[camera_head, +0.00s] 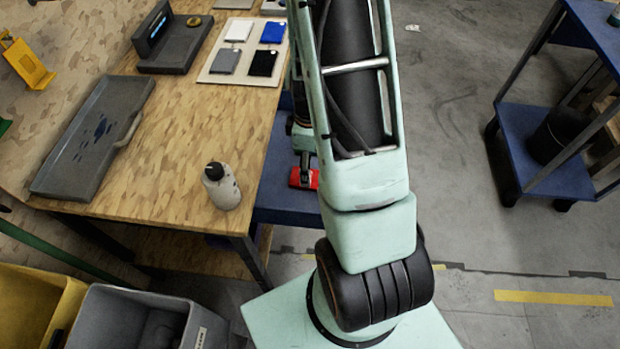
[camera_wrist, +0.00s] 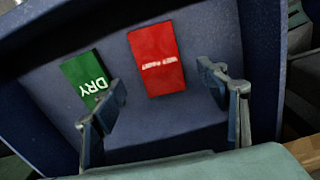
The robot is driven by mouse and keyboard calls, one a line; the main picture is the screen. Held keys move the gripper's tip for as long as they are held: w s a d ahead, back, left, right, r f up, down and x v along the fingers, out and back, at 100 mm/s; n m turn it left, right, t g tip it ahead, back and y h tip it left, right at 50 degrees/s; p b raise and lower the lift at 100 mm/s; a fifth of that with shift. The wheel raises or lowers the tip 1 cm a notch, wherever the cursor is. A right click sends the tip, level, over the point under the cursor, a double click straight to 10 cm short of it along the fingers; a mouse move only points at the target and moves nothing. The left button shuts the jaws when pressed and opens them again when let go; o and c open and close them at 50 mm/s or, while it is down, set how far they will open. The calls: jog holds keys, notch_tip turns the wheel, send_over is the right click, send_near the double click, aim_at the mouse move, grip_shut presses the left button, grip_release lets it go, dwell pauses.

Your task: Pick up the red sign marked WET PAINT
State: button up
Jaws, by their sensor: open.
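The red sign (camera_wrist: 155,58) lies flat on a dark blue surface in the wrist view, with small white lettering that reads WET PAINT. In the head view a part of the red sign (camera_head: 313,179) shows on the blue surface beside the wooden table, partly hidden by my arm. My gripper (camera_wrist: 165,105) is open and empty. In the wrist view its fingers stand apart, with the red sign beyond and between them. My left finger in that view overlaps the lower edge of a green sign. In the head view my gripper (camera_head: 305,170) is mostly hidden behind my arm.
A green sign (camera_wrist: 86,76) marked DRY lies just left of the red one. The blue surface (camera_head: 282,205) has raised edges. The wooden table (camera_head: 180,120) holds a bottle (camera_head: 221,187) and a grey tray (camera_head: 95,140). A blue cart (camera_head: 530,150) stands at right.

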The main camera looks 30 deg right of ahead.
jog(key=shift+d+f, duration=0.1)
jog(key=shift+f, duration=2.65)
jog(key=shift+c, duration=0.4)
jog(key=c, duration=1)
